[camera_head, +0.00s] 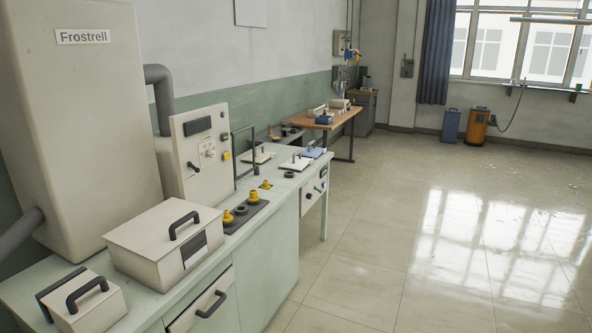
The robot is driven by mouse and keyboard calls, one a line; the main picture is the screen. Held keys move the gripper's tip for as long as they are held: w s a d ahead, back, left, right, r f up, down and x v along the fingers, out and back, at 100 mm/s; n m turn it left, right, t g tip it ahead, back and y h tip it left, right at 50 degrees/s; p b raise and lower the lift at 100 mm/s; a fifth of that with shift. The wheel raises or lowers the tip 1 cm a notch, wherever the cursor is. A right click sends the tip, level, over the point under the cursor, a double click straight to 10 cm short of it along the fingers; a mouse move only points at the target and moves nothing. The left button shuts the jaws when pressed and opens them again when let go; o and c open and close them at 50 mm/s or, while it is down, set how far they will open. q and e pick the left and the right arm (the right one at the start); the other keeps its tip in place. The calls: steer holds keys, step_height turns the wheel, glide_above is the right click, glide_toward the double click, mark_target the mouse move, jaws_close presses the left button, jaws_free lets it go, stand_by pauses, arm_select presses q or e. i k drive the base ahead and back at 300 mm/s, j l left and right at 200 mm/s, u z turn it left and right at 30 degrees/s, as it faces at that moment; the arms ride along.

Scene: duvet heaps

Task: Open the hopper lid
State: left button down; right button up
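A cream metal box (145,262) stands on the pale green workbench at the left. Its flat lid (150,222) is down and carries a black bar handle (184,224). A smaller cream box (98,308) with black handles stands in front of it at the lower left, and its lid also looks shut. No label tells which of the two is the hopper. Behind them is the tall cream cabinet marked Frostrell (75,110). Neither of my grippers is in view.
A control panel box (195,150) and yellow knobs on a dark plate (245,212) stand farther along the bench. A bench drawer (205,305) has a black handle. A wooden table (320,122) stands at the back. The tiled floor (380,240) to the right is clear.

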mark_target(153, 234)
steer(key=u, duration=0.65)
steer(key=i+l+u, duration=0.25)
steer(key=u, duration=0.2)
steer(key=i+l+u, duration=0.4)
steer(key=i+l, duration=0.2)
steer(key=i+l+u, duration=0.1)
steer(key=l, duration=0.3)
steer(key=i+l, duration=0.25)
steer(key=i+l+u, duration=0.15)
steer(key=l, duration=0.25)
